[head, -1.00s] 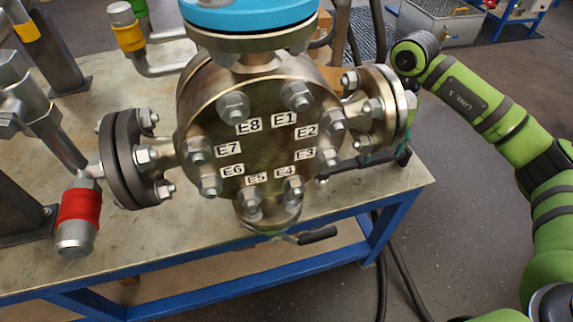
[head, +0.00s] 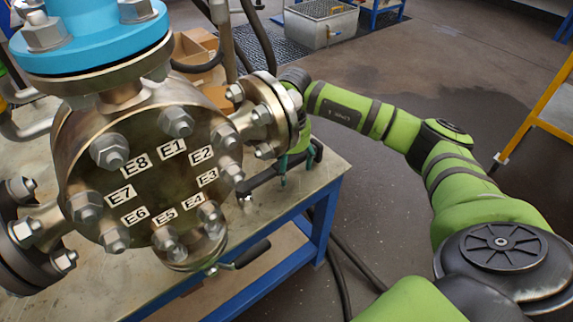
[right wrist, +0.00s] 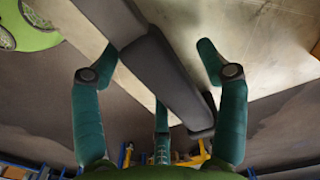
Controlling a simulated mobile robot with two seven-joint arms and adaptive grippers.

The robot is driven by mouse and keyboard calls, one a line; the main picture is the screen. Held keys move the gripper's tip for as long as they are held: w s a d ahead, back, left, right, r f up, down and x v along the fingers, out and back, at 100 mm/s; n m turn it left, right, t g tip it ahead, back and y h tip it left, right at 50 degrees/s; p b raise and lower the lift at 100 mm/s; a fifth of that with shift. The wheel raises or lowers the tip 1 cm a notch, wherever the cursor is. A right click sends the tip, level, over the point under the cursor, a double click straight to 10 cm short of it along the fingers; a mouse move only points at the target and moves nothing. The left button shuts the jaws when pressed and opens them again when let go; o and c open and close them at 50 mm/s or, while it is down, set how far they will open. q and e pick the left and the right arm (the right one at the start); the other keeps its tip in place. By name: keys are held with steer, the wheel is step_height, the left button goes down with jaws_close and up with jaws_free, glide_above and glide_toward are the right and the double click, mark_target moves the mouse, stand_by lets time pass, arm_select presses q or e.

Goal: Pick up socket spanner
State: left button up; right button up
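A dark bar-like tool (head: 262,178), which looks like the socket spanner, lies at the right end of the bench beside the vessel's right flange. In the right wrist view its dark grey handle (right wrist: 165,85) runs diagonally between my fingers. My right gripper (head: 297,163) is at the bench's right edge, over the tool, and partly hidden by the flange and my arm. Its green fingers also show in the right wrist view (right wrist: 150,65), spread on both sides of the handle with visible gaps. The tool's far end is hard to make out. My left gripper is not in view.
The flanged vessel (head: 150,160) with labelled bolts E1 to E8 stands close left of my right gripper. A black-gripped lever (head: 252,253) juts out below it. The blue-framed bench (head: 325,215) ends near the gripper. Floor to its right is open.

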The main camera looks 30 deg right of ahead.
steer(key=c, duration=1.3)
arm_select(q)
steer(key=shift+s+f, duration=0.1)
arm_select(e)
steer(key=shift+r, duration=0.1)
